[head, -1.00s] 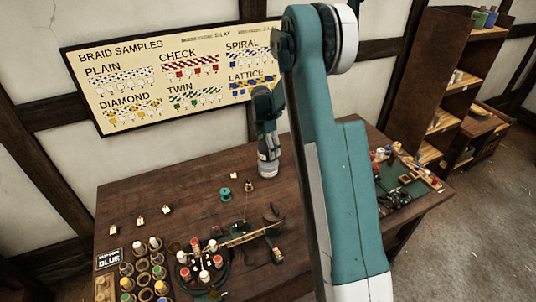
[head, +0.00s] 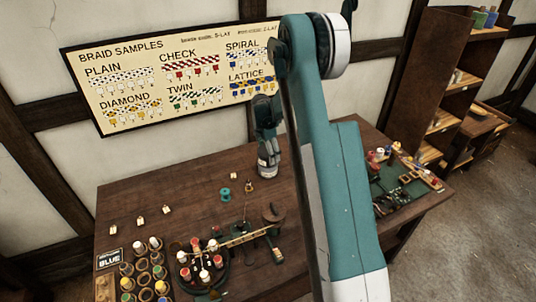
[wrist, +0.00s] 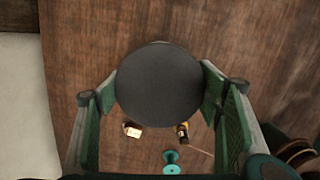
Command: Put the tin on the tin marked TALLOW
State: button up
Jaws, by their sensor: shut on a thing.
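My gripper (head: 267,148) is low over the back of the table, pointing down. In the wrist view its two green-padded fingers are shut on a tin (wrist: 158,85), seen from above as a dark round top. In the head view a pale grey cylinder (head: 268,169) shows directly below my fingers. I cannot tell whether it is the held tin, the tin under it, or both. No TALLOW lettering is readable, and whatever is under the held tin is hidden in the wrist view.
A teal spool (head: 224,194), a small tag (head: 234,176) and a brass piece (head: 249,187) are near the gripper. A round bobbin stand (head: 205,268) and a dark braiding device (head: 270,213) are in front. The table's left-back area is bare.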

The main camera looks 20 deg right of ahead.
aim_at(266, 151)
jog(key=shift+f, duration=0.1)
jog(key=o, duration=1.2)
jog(key=shift+c, duration=0.2)
notch_tip(266, 151, up, 12)
jog(key=a, duration=0.1)
jog(key=shift+a, duration=0.2)
jog(key=shift+s, duration=0.1)
dwell(0.3)
